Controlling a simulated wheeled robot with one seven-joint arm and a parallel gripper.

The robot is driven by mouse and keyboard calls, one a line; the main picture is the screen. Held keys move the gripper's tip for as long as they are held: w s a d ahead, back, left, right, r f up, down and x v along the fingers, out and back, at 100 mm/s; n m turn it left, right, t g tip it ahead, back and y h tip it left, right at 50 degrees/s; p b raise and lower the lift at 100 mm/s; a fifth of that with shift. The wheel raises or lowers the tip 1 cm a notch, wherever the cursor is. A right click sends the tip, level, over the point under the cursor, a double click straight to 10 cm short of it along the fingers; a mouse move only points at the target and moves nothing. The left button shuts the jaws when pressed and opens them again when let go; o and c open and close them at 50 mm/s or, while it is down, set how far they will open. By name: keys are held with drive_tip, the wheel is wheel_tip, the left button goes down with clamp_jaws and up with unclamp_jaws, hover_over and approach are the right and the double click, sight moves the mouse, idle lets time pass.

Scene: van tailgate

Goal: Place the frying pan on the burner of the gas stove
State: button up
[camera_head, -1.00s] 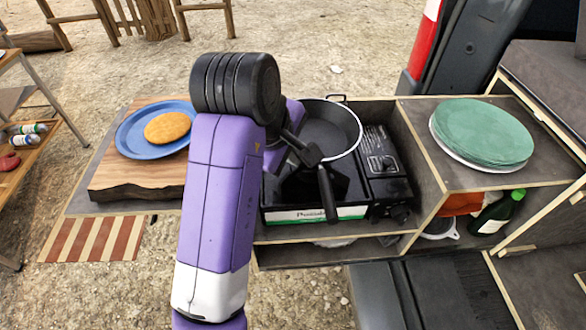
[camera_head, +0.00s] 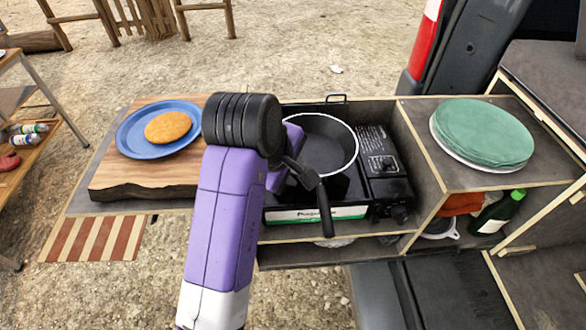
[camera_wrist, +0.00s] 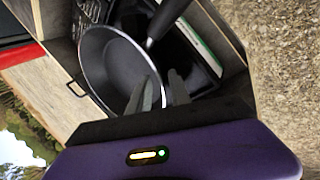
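The black frying pan (camera_head: 325,148), with a pale rim, is over the left part of the gas stove (camera_head: 380,165); its handle (camera_head: 325,208) points toward the front edge. The burner under it is hidden, and I cannot tell how squarely the pan rests on it. My gripper (camera_head: 300,176) is at the pan's near-left side, beside the base of the handle. In the wrist view, my two fingers (camera_wrist: 160,82) stand apart near the rim of the pan (camera_wrist: 112,68), one over the pan and one outside it. The handle (camera_wrist: 166,17) is clear of the fingers.
A cutting board (camera_head: 110,178) with a blue plate (camera_head: 132,140) and a round flat bread (camera_head: 168,127) lies left of the stove. Green plates (camera_head: 482,130) are stacked on the right shelf top. A wooden divider (camera_head: 420,150) stands right of the stove. A green bottle (camera_head: 497,213) is below.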

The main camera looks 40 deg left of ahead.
drive_tip(key=shift+r, duration=0.15)
drive_tip(key=v, duration=1.1)
drive_tip(key=shift+r, duration=0.4)
drive_tip(key=shift+s, duration=0.15)
